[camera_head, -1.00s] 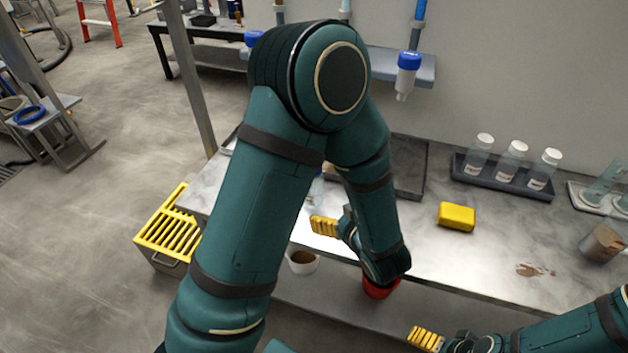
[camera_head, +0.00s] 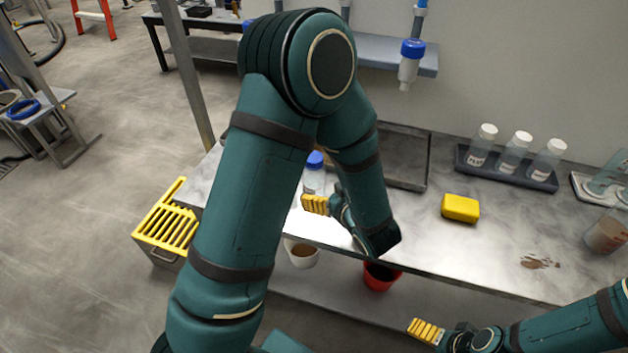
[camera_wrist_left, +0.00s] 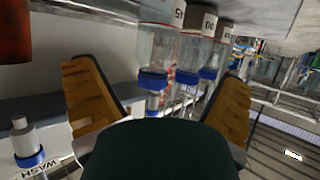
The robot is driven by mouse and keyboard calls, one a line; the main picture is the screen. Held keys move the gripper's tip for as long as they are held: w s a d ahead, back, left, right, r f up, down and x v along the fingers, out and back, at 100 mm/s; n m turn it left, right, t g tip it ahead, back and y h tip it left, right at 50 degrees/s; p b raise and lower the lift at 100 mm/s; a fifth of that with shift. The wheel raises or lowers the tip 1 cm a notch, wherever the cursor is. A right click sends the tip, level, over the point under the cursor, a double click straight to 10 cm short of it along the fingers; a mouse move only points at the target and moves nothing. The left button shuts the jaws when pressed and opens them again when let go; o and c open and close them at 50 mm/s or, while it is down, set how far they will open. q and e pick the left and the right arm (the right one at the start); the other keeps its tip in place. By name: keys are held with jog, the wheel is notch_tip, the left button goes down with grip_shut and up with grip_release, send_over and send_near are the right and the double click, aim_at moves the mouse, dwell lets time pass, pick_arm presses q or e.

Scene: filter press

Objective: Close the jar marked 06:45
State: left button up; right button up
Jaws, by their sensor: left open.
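In the left wrist view, which looks upside down, a clear jar (camera_wrist_left: 158,45) with a blue cap (camera_wrist_left: 152,80) has a label partly reading "45"; the rest of the label is cut off. How firmly the cap sits cannot be told. My left gripper (camera_wrist_left: 160,95) is open, its yellow fingers spread on either side of the view with the jar ahead between them; no contact shows. In the head view, a blue-capped jar (camera_head: 314,178) stands just behind my left gripper (camera_head: 318,206), partly hidden by my arm. My right gripper (camera_head: 426,331) is low at the front, partly visible.
Two more blue-capped jars (camera_wrist_left: 187,77) stand beside the first in the wrist view, with a wash bottle (camera_wrist_left: 27,150) at the left. On the bench are a yellow block (camera_head: 460,208) and a rack of white-capped bottles (camera_head: 510,170).

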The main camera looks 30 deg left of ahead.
aim_at(319, 180)
pick_arm(q)
jog(key=shift+x, duration=2)
jog(key=b+x, duration=0.1)
jog(key=x, duration=0.4)
jog(key=shift+w+b, duration=0.25)
jog(key=shift+b, duration=0.05)
jog(key=shift+r, duration=0.1)
jog(key=c, duration=1.4)
jog(key=shift+o, duration=0.2)
notch_tip(319, 180, up, 10)
jog(key=p, duration=0.3)
